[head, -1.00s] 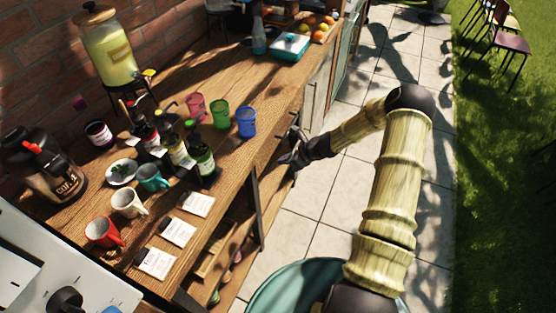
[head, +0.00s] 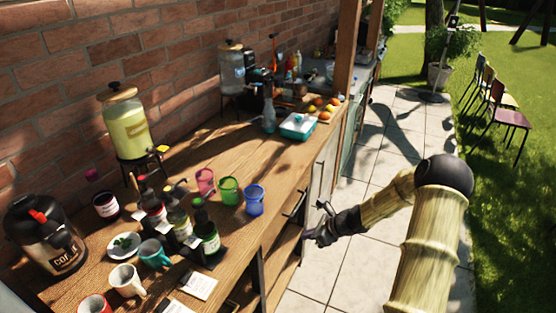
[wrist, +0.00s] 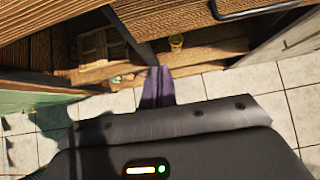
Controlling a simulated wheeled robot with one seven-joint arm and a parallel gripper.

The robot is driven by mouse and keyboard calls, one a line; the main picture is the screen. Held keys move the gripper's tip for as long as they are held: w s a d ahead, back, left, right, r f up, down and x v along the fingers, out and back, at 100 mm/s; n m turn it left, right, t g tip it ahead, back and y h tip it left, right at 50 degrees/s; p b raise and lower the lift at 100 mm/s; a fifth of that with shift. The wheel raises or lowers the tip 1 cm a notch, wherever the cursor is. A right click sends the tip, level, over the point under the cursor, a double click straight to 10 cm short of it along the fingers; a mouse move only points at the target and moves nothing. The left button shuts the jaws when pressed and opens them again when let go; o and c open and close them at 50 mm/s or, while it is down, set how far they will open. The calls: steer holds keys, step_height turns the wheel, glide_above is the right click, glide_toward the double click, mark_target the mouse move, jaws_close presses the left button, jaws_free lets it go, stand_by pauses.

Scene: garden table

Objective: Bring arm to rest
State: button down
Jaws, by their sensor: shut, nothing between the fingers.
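My gripper (head: 312,237) hangs beside the front of the wooden counter (head: 225,165), below its top and over the paved ground. My arm bends down to it from the right of the head view. In the wrist view, the gripper's two dark purple fingers (wrist: 158,88) lie together, shut and empty. They point toward the open shelf (wrist: 195,62) under the counter. I cannot tell how wide the gap between the fingertips and the counter front is.
Cups, bottles, a yellow drink dispenser (head: 124,130) and a coffee urn (head: 45,235) stand on the counter. A drawer handle (wrist: 262,8) sticks out near my gripper. Paving (head: 385,165) lies clear to the right. Chairs (head: 510,118) stand on the grass.

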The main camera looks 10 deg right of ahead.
steer(key=s+a+r+n+g+h, duration=0.1)
steer(key=s+a+r+n+h, duration=0.1)
steer(key=s+r+n, duration=0.7)
steer(key=s+a+r+n+g+h, duration=0.1)
steer(key=s+a+r+n+h, duration=0.2)
steer(key=s+n, duration=1.1)
step_height(320, 180, up, 6)
steer(key=shift+s+a+f+n+g+h, duration=0.1)
steer(key=shift+s+a+n+g+h, duration=0.2)
steer(key=shift+n+h, duration=0.85)
steer(key=shift+w, duration=0.1)
